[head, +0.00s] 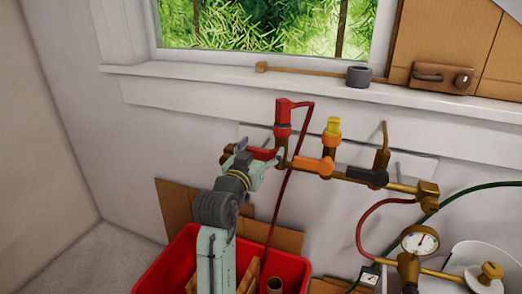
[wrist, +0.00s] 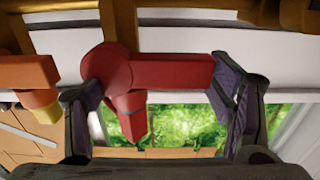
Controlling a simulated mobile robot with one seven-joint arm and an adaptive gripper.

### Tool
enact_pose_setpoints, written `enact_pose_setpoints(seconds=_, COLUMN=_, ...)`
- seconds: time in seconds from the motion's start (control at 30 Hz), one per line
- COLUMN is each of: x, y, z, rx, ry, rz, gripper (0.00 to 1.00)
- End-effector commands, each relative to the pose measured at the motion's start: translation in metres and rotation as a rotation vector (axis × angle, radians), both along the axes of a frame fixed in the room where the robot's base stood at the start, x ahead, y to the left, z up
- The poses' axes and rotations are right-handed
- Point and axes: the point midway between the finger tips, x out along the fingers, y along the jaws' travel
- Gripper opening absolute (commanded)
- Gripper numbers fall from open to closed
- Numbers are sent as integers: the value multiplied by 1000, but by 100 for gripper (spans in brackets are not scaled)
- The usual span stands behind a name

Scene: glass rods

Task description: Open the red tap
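The red tap (head: 262,153) sits at the left end of a brass pipe manifold on the wall, below the window sill. Its lever handle points left in the head view. In the wrist view the red handle (wrist: 170,70) lies crosswise between my fingers, from the round hub at left to its free end beside the right finger. My gripper (head: 262,165) is at the handle. In the wrist view my gripper (wrist: 155,90) is open, with a finger at each side. I cannot tell whether the right finger touches the handle's end.
An orange tap (head: 313,166) and a black tap (head: 366,176) stand to the right on the same manifold. A red hose (head: 288,195) hangs close to my gripper. A red bin (head: 165,268) is below. A pressure gauge (head: 420,240) is at lower right.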

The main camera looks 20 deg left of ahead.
Motion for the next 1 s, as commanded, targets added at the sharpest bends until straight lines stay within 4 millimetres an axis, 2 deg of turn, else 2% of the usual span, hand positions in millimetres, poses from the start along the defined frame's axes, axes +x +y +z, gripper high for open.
enact_pose_setpoints(seconds=0.07, x=0, y=0, z=0, rx=0, ry=0, rz=0, gripper=67)
enact_pose_setpoints(seconds=0.83, x=0, y=0, z=0, rx=0, ry=0, rz=0, gripper=16)
enact_pose_setpoints(seconds=1.0, x=1, y=1, z=0, rx=-6, ry=0, rz=0, gripper=16)
